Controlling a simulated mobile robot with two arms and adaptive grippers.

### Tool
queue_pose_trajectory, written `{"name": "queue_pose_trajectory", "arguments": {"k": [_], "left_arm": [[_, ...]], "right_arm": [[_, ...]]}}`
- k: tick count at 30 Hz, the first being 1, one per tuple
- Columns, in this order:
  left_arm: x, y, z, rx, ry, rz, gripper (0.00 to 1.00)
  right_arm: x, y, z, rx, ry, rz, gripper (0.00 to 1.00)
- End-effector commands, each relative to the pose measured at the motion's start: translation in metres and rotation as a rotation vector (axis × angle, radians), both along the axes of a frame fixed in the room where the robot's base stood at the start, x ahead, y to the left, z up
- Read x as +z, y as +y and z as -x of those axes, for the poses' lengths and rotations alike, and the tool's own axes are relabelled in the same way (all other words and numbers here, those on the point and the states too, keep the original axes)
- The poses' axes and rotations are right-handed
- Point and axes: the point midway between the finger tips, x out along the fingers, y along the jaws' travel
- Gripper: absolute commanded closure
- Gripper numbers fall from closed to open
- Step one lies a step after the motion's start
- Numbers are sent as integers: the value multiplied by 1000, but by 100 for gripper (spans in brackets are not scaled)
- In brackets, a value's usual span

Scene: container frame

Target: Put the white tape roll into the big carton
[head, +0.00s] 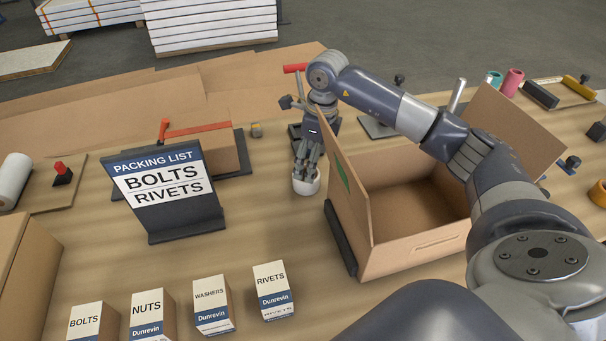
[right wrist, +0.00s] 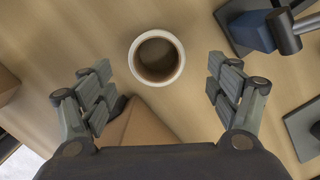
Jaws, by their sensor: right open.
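The white tape roll (head: 306,187) stands on the table just left of the big carton. In the right wrist view, the tape roll (right wrist: 181,60) shows as a white ring with a brown inside, ahead of and between the fingers. My right gripper (head: 307,164) points down over the roll, with its fingertips close to or at the roll's top. In the right wrist view, the right gripper (right wrist: 160,80) is open, and its fingers are apart from the ring. The big carton (head: 412,252) is open at the top and looks empty inside. My left gripper is not in view.
A packing list sign (head: 173,224) reading bolts and rivets stands left of the roll. Small boxes such as the rivets box (head: 272,291) line the front. My right arm reaches across the carton. A red-handled tool (head: 198,129) lies behind the sign. Bare table lies between sign and carton.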

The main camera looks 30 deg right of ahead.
Motion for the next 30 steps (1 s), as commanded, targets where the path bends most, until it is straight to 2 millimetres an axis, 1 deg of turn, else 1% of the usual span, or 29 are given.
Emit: {"name": "queue_pose_trajectory", "arguments": {"k": [5,8,12,15,21,22,23,24,26,27,28,30], "left_arm": [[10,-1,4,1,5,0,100],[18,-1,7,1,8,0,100],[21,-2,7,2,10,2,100],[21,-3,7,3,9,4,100],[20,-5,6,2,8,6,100],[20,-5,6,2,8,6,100],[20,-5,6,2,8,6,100],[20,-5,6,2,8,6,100],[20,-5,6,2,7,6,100],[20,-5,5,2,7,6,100],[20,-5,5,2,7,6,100],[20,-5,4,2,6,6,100]], "right_arm": [[-18,4,-2,0,2,-2,18],[-33,8,-4,1,2,-3,18],[-52,9,-7,0,-2,-3,18],[-57,8,-8,1,-4,-2,18],[-58,8,-8,1,-5,-1,18],[-58,8,-8,1,-5,-1,22],[-58,8,-8,1,-5,-1,29],[-58,8,-8,1,-5,-1,38],[-58,8,-8,1,-5,-1,52],[-58,8,-8,1,-5,-1,61],[-58,8,-8,1,-5,-1,65],[-58,8,-8,1,-5,-1,65]]}}
